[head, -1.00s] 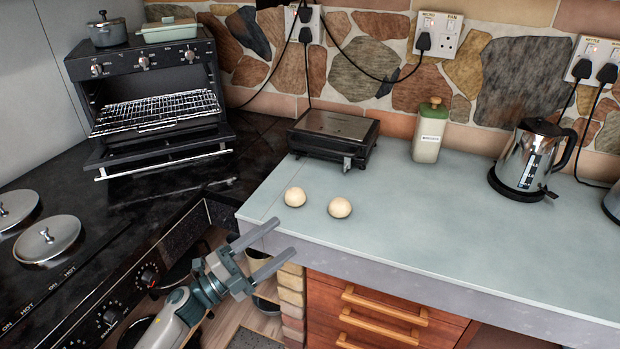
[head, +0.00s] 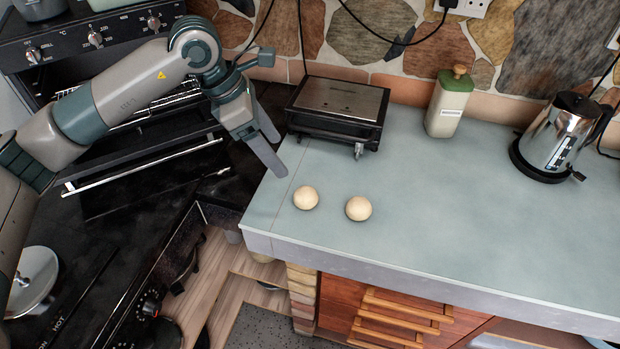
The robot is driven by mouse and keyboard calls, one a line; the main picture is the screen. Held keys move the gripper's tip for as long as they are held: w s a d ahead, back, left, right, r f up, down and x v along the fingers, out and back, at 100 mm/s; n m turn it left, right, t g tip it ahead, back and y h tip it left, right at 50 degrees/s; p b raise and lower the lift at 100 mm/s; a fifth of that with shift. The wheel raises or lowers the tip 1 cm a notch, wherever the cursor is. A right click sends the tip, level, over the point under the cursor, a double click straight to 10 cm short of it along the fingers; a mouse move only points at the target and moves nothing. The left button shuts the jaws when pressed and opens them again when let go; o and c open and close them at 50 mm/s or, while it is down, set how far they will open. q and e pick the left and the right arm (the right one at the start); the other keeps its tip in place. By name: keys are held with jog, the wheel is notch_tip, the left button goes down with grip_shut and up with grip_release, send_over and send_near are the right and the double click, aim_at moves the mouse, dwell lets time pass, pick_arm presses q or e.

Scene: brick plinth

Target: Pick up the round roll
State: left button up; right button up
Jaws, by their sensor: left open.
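Two pale round rolls lie side by side on the grey-green countertop near its left front corner: a left roll (head: 306,198) and a right roll (head: 358,208). They are apart from each other. My left gripper (head: 277,156) is open and empty, pointing down above the counter's left edge. It is up and to the left of the left roll, touching neither roll. My right gripper is not in view.
A black sandwich press (head: 338,110) stands behind the rolls, close to the gripper. A bottle (head: 448,103) and a kettle (head: 560,137) stand further right. An open oven (head: 110,120) is behind my arm. The counter (head: 450,210) right of the rolls is clear.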

pick_arm(q)
jog(key=p, duration=0.6)
send_over(305, 191)
jog(key=a, duration=0.2)
jog(key=f, duration=1)
jog(key=shift+s+a, duration=0.1)
jog(key=shift+s, duration=0.15)
jog(key=shift+f, duration=0.4)
